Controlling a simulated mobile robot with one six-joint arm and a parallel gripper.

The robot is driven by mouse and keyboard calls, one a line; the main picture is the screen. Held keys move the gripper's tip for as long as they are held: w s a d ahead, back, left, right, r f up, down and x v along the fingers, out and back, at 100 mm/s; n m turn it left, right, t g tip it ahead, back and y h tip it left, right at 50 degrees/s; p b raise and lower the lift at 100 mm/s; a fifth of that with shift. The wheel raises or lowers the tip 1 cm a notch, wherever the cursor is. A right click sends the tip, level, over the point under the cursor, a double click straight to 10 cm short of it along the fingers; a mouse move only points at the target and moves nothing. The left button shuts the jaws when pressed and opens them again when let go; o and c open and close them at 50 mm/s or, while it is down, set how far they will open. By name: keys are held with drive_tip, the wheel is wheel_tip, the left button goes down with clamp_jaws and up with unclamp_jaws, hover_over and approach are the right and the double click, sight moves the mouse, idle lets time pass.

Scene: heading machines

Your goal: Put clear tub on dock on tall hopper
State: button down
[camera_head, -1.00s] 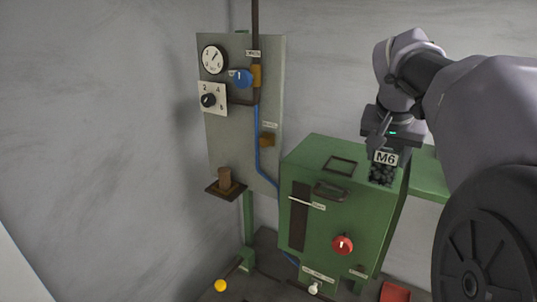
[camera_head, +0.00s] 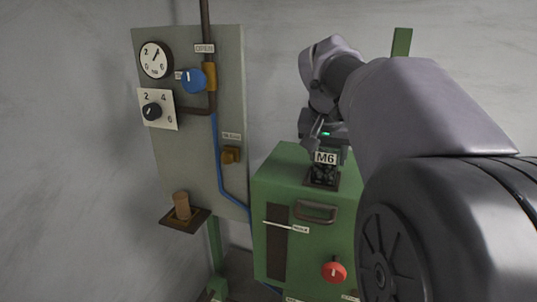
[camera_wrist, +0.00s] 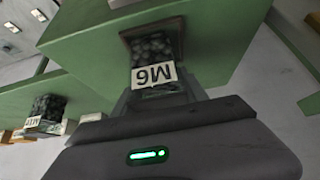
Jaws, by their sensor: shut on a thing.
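The clear tub (camera_head: 323,172), full of dark pieces and labelled M6, is at the top of the green tall hopper (camera_head: 283,178). The dock (camera_head: 309,181), a dark square frame on the hopper's top, shows around the tub's base. I cannot tell whether the tub rests fully in it. My gripper (camera_head: 324,146) is shut on the tub from above. In the wrist view the tub (camera_wrist: 152,48) appears inside the dark frame (camera_wrist: 126,42), with its label upside down and my gripper (camera_wrist: 160,96) at its near end.
Another tub (camera_wrist: 46,106) of dark pieces sits on a green surface at left in the wrist view. A grey panel (camera_head: 185,130) with gauge and knobs stands left of the hopper. A small ledge (camera_head: 186,222) carries a brown cylinder. The hopper front has a handle and red knob (camera_head: 334,271).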

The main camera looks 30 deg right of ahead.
drive_tip(key=shift+w, duration=0.25)
drive_tip(key=c, duration=1)
unclamp_jaws()
drive_tip(key=shift+w+f, duration=0.15)
drive_tip(key=shift+f, duration=0.05)
drive_tip(key=shift+c, duration=0.2)
drive_tip(key=o, duration=0.4)
drive_tip(key=shift+r, duration=0.1)
drive_tip(key=shift+o, duration=0.2)
drive_tip(key=shift+s, duration=0.25)
drive_tip(key=shift+w+r, duration=0.1)
drive_tip(key=shift+r, duration=0.05)
drive_tip(key=p+v, duration=0.1)
drive_tip(key=v, duration=1.1)
drive_tip(key=shift+a, duration=0.1)
